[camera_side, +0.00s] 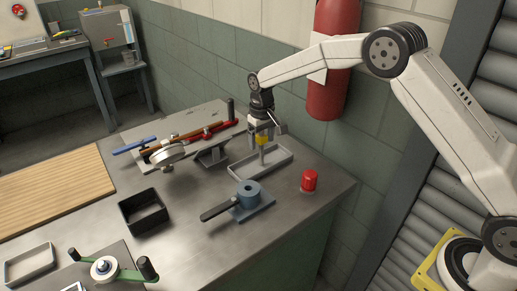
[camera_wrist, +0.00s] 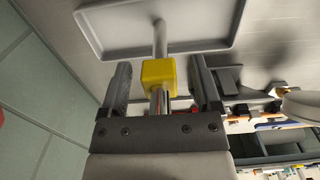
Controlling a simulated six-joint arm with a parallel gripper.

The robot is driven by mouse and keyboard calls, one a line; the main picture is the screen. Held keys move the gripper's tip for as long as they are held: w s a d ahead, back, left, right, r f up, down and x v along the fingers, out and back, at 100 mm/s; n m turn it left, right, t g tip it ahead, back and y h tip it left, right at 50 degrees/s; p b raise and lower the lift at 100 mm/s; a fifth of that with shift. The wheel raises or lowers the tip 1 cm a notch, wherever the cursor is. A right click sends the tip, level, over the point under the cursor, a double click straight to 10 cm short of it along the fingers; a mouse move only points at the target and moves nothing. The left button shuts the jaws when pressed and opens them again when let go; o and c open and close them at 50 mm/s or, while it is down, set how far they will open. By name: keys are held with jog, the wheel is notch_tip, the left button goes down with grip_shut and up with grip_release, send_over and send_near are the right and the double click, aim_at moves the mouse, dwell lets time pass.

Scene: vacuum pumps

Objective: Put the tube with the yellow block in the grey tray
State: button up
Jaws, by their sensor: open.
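The tube with the yellow block (camera_side: 262,139) is upright over the grey tray (camera_side: 268,170), its lower end within the tray's outline. In the wrist view the yellow block (camera_wrist: 159,76) sits between the two dark fingers of my gripper (camera_wrist: 161,83), with a visible gap on each side. The silver tube runs on past the block towards the floor of the tray (camera_wrist: 120,27). In the side view my gripper (camera_side: 262,126) is just above the block, pointing down, and is open. I cannot tell whether the tube's lower end touches the tray floor.
A red button (camera_side: 309,180) stands right of the tray. A blue cylinder on a base (camera_side: 249,193) is in front of it. A black open box (camera_side: 143,213) is at left. A bench fixture with rods (camera_side: 190,138) lies behind left. A red cylinder (camera_side: 332,75) hangs on the wall.

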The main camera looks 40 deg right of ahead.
jog(key=shift+r, duration=3.8)
grip_shut()
jog(key=s+d+f+t, duration=0.1)
jog(key=s+f, duration=0.1)
jog(key=s, duration=1.2)
jog(key=s+d+f+t, duration=0.1)
jog(key=s+d+f, duration=0.1)
jog(key=s, duration=1.3)
jog(key=shift+f+t, duration=0.3)
jog(key=shift+f, duration=0.05)
